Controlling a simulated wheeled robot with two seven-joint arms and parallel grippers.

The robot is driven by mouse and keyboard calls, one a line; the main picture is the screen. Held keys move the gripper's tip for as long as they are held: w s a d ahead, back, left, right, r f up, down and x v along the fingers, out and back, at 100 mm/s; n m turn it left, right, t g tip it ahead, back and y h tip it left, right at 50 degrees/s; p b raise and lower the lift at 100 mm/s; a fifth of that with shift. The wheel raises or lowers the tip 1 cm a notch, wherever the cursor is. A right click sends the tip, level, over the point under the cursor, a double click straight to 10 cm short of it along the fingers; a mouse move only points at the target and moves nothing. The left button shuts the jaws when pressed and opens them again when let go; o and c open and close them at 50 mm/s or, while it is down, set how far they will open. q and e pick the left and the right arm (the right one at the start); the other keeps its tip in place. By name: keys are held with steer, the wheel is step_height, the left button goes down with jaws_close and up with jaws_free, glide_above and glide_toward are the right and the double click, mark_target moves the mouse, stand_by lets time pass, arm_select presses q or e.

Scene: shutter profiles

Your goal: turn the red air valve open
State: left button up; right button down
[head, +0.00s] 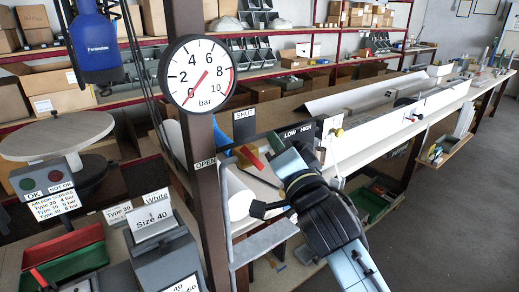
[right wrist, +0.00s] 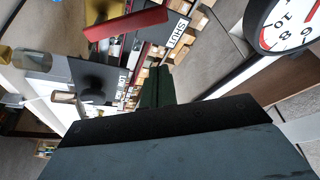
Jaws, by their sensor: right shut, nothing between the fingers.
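The air valve's red lever (head: 252,157) slants on its brass body beside the dark post, below a SHUT label (head: 244,114) and right of an OPEN label (head: 205,163). The red lever (right wrist: 125,24) also shows at the top of the right wrist view. My right gripper (head: 285,163) is shut and empty, close to the right of the lever. Whether it touches the lever cannot be told. Its dark green finger (right wrist: 157,86) points toward the valve area in the right wrist view. My left gripper is not in view.
A round bar gauge (head: 198,73) is on the post (head: 205,200), its red needle toward 0. A LOW/HIGH panel (head: 297,134) stands behind my right gripper. A blue tool (head: 95,42) hangs at upper left. Grey size boxes (head: 165,255) stand at lower left. Floor is clear at right.

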mark_target(248, 155)
steer(key=a+f, duration=0.2)
steer(key=a, duration=0.1)
steer(key=shift+a, duration=0.2)
stand_by(0.4)
